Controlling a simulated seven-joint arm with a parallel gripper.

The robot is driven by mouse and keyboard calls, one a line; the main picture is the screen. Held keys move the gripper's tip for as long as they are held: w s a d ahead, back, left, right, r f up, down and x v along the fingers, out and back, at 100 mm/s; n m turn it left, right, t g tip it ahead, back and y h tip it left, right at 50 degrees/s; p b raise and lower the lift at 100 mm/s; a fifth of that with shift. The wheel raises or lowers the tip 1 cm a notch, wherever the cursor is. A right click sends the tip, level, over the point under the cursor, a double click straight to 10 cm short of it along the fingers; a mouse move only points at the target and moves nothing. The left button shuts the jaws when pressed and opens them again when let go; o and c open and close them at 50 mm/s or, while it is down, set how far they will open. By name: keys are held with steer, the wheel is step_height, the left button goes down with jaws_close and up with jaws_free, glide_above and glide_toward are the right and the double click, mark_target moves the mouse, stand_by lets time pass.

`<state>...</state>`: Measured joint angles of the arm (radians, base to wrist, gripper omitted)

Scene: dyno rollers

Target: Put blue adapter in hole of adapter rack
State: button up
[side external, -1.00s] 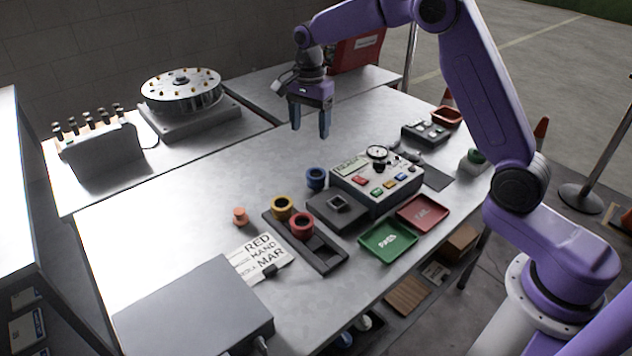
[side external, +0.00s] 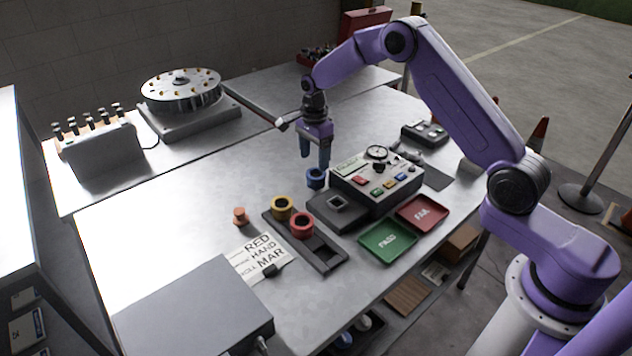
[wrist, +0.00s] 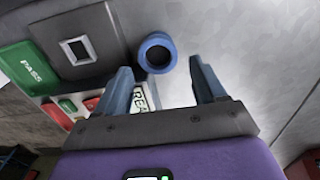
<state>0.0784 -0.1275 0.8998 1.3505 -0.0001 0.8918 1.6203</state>
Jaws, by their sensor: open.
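The blue adapter (side external: 316,179) is a short ring standing on the metal table, left of the tester box. In the wrist view the blue adapter (wrist: 156,53) shows its dark bore, just beyond and between my fingertips. My gripper (side external: 315,154) is open, pointing down just above the adapter; its blue fingers (wrist: 163,72) are apart and hold nothing. The adapter rack (side external: 318,244) is a dark strip on the table. A yellow adapter (side external: 282,207) and a red adapter (side external: 302,225) stand in it. Its front-right part is empty.
The tester box (side external: 376,181) and a dark block with a square socket (side external: 339,204) stand close to the adapter. Green (side external: 388,241) and red (side external: 422,212) trays lie in front. An orange piece (side external: 240,216) and a paper sign (side external: 262,257) lie left of the rack.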

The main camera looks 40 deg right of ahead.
mark_target(316, 176)
steer(key=shift+s+d+f, duration=0.1)
steer(key=shift+f, duration=1.65)
steer(key=shift+s+d+f, duration=0.1)
steer(key=shift+f, duration=1.6)
steer(key=c, duration=0.8)
